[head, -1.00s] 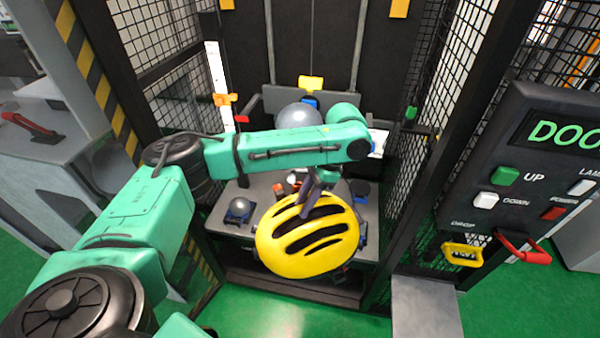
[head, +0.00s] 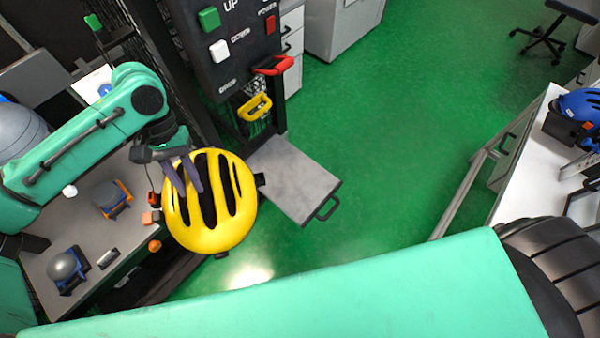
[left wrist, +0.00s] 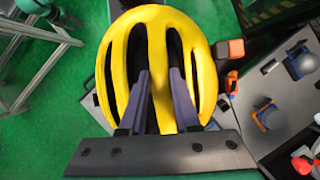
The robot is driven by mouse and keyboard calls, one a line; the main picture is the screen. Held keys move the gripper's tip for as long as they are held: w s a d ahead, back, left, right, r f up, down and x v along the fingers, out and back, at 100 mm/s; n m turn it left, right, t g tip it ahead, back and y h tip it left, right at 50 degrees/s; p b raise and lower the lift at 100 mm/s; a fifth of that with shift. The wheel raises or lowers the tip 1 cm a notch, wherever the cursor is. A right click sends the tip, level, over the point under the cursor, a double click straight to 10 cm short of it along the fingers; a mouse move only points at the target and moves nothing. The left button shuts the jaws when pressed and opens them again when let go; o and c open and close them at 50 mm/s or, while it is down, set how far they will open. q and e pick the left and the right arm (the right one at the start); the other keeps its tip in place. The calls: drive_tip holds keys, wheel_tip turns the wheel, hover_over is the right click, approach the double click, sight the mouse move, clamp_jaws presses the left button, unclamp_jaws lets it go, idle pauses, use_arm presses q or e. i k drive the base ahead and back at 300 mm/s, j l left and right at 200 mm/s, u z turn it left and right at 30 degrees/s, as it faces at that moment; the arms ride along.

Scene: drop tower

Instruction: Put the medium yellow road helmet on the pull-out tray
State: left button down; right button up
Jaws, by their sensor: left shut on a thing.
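The yellow road helmet (head: 235,215) has long dark vents and hangs in the air off the edge of the grey tower table. My left gripper (head: 188,178) is shut on it, with its fingers in the vents. In the left wrist view the helmet (left wrist: 160,50) fills the middle, with the left gripper's fingers (left wrist: 160,85) in its vents. The pull-out tray (head: 292,180) is a bare grey plate with a dark handle, just right of the helmet in the head view. My right gripper is not in view.
The control panel (head: 228,50) with buttons and the yellow handle (head: 255,107) stand just behind the tray. Small holders with silver domes (head: 65,267) are on the tower table. A white bench with a blue helmet (head: 580,104) is at right. Green floor is clear between.

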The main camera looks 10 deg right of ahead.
sight(281, 171)
drive_tip(key=l+z, duration=0.3)
drive_tip(key=l, duration=0.25)
drive_tip(key=l+z, duration=0.35)
drive_tip(key=l, duration=0.55)
